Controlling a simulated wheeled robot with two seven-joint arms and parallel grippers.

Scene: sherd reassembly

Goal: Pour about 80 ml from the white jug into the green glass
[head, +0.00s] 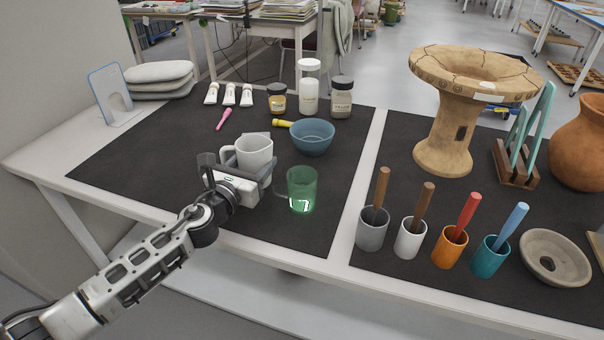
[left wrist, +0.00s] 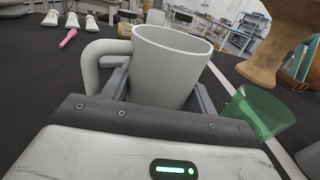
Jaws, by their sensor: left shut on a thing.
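The white jug (head: 253,152) is upright near the middle of the left dark mat, with its handle on the left in the head view. My left gripper (head: 243,172) is shut around the jug's body; the left wrist view shows the jug (left wrist: 168,70) between its two fingers. I cannot tell whether the jug's base touches the mat. The green glass (head: 301,188) is see-through and stands upright just right of the jug, apart from it. It also shows at the right of the left wrist view (left wrist: 262,112). The jug's contents are hidden. My right gripper is not in view.
A blue bowl (head: 312,137) stands behind the glass. Jars (head: 309,88), white tubes (head: 229,95) and a pink tool (head: 223,119) lie farther back. Cups with coloured handles (head: 410,238) and a cracked clay stand (head: 444,145) occupy the right mat. The left mat's front is clear.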

